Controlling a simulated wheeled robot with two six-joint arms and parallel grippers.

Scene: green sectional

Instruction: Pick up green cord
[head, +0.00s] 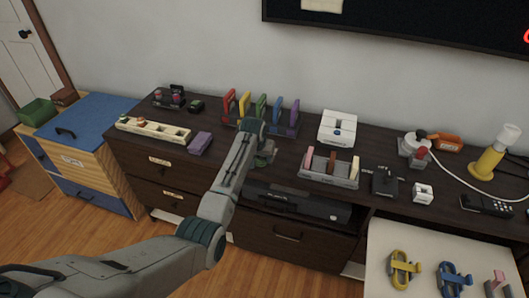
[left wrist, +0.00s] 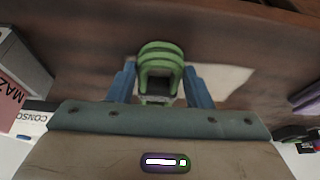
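The green cord (left wrist: 160,62) is a looped bundle in the left wrist view, between and just beyond the blue fingertips. In the head view a green piece (head: 265,156) shows at the end of my left arm, on the dark dresser top and partly hidden by the gripper. My left gripper (left wrist: 160,88) has one finger on each side of the cord. The fingers look apart, and I see no clear contact with the cord. My left gripper (head: 257,150) reaches down to the dresser top in the head view. My right gripper is not in view.
A rack of coloured upright pieces (head: 283,130) stands just behind the gripper. A grey holder (head: 329,180) is to its right and a purple block (head: 200,142) to its left. A black box (head: 297,201) sits in the dresser's open shelf below.

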